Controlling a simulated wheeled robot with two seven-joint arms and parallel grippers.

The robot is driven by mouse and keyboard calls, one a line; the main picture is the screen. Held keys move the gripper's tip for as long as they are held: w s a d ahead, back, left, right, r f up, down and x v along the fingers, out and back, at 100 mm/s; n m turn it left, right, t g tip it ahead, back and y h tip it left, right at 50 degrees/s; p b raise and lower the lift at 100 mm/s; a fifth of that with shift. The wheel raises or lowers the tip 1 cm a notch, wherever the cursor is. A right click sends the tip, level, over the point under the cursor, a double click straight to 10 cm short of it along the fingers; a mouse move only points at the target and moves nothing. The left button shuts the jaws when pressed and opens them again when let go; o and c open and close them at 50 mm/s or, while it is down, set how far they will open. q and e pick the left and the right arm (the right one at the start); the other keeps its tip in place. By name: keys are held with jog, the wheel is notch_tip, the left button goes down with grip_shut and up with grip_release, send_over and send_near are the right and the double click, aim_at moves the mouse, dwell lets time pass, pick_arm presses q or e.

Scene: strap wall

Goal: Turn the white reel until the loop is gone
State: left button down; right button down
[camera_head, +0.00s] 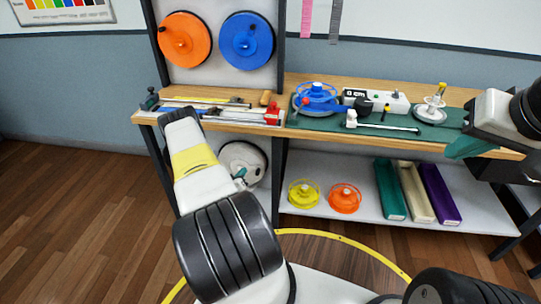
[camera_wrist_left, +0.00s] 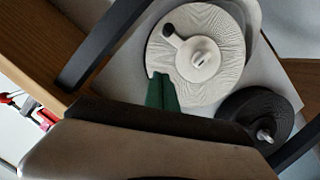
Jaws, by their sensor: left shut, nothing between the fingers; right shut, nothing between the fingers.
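The white reel (camera_head: 235,153) is a round disc on the lower part of the upright panel, partly covered by my left arm in the head view. In the left wrist view the white reel (camera_wrist_left: 218,60) shows its pale centre hub and a dark-ended crank knob at its upper left. My left gripper (camera_wrist_left: 162,92) is shut and empty, its green fingers over the reel's lower left edge; I cannot tell whether they touch it. It also shows in the head view (camera_head: 240,174). My right gripper (camera_head: 470,146) is shut and empty at the bench's right end. I cannot make out a loop.
An orange reel (camera_head: 185,39) and a blue reel (camera_head: 247,40) are higher on the panel. A black reel (camera_wrist_left: 255,118) sits beside the white one. The bench holds a blue spool (camera_head: 316,98) and a small white spool (camera_head: 430,113). The shelf (camera_head: 285,175) is below.

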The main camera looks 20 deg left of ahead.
aim_at(257, 166)
pick_arm(q)
jog(key=x, duration=0.8)
jog(key=shift+w+f, duration=0.15)
jog(key=shift+w, duration=0.2)
jog(key=shift+d+f, duration=0.35)
jog(key=shift+f, duration=0.25)
jog(key=shift+d+f, duration=0.35)
jog(key=shift+f, duration=0.25)
jog(key=shift+d+f, duration=0.3)
jog(key=shift+f, duration=0.15)
jog(key=shift+d+f, duration=0.1)
jog(key=shift+f, duration=0.05)
